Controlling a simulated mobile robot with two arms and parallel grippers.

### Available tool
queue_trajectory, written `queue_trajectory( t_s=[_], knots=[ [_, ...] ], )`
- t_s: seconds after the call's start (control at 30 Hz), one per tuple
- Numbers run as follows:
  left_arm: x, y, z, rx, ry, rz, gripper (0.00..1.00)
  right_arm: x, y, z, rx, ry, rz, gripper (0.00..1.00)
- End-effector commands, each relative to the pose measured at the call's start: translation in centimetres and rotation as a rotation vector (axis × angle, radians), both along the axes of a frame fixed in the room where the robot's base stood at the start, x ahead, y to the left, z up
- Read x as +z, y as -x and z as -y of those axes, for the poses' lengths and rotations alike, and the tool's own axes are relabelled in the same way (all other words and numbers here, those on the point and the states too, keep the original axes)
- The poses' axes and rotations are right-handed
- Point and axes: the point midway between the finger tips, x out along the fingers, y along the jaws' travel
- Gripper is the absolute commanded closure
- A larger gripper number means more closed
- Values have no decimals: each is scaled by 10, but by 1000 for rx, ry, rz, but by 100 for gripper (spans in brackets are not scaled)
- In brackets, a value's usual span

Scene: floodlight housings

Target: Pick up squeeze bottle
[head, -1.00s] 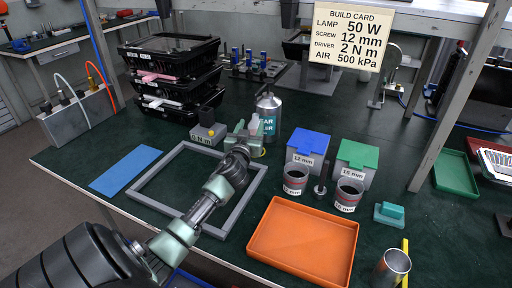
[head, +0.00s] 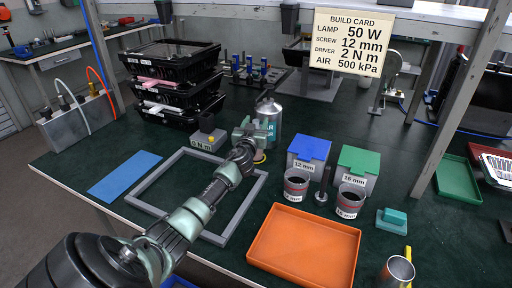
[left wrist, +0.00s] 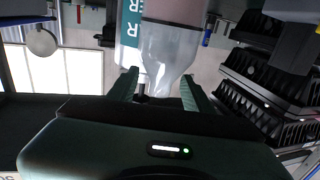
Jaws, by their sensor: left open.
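The squeeze bottle (head: 272,108) is a grey-white bottle with a dark top and a teal label. It stands upright on the green bench, partly hidden by my left gripper (head: 257,132). In the left wrist view the bottle (left wrist: 172,52) looks translucent, and its tapered end points toward my gripper. My left gripper (left wrist: 162,88) is open, with its fingers at either side of that tapered end. I cannot tell whether they touch it. My right gripper is not in view.
A grey square frame (head: 238,222) lies under my left arm. Stacked black housings (head: 170,62) and a driver box (head: 208,138) stand left of the bottle. Blue (head: 309,147) and green (head: 358,160) lidded boxes stand to its right. An orange tray (head: 305,245) lies in front.

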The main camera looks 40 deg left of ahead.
Motion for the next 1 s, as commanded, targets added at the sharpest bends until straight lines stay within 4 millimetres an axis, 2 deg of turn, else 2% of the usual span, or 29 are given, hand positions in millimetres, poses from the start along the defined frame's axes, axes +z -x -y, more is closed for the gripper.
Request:
queue_trajectory(
  t_s=[0.17, 0.3, 0.33, 0.37, 1.0],
  knots=[
    [0, 0, 0, 0, 0, 0, 50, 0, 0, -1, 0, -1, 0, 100],
    [0, 0, 0, 0, -1, -1, 88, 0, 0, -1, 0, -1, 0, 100],
    [0, 0, 0, 0, -1, -1, 97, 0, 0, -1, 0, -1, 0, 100],
    [0, 0, 0, 0, -1, -1, 100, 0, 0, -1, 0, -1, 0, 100],
    [-4, 1, 1, 0, 2, -6, 100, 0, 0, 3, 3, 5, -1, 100]
  ],
)
